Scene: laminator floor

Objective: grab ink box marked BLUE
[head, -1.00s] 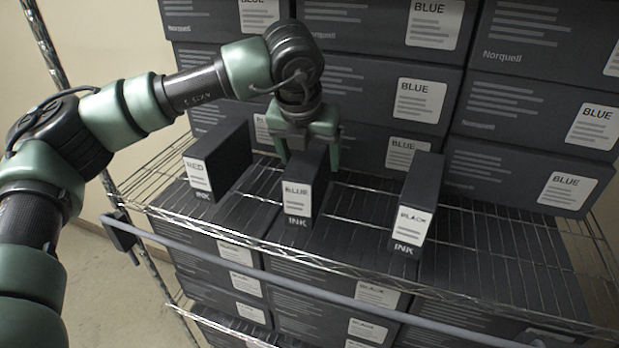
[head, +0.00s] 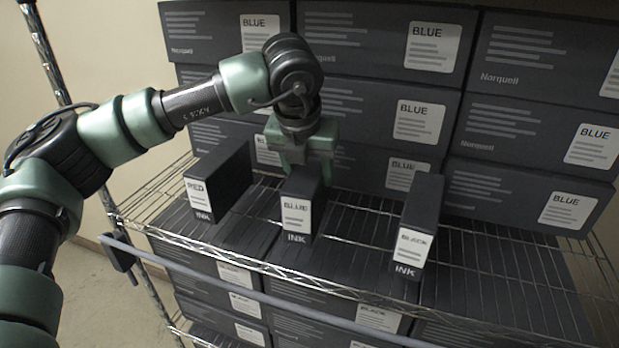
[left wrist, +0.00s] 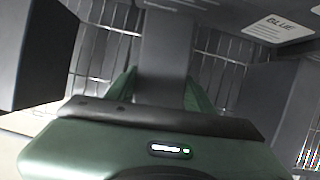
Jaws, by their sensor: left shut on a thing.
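The ink box marked BLUE (head: 297,217) stands upright on the wire shelf, a narrow dark box with a white label on its front. My left gripper (head: 303,165) is above and behind its front face, its fingers shut on the sides of the box. In the left wrist view the dark top of the BLUE box (left wrist: 166,45) runs between the two green fingers (left wrist: 160,90). The box's lower edge is close to the shelf; I cannot tell whether it touches. My right gripper is not in view.
The RED ink box (head: 218,180) stands to the left and the BLACK ink box (head: 417,225) to the right, each with a gap. Large cartons marked BLUE (head: 385,40) are stacked behind. The wire shelf (head: 490,255) is bare at right. A grey rail (head: 250,292) crosses in front.

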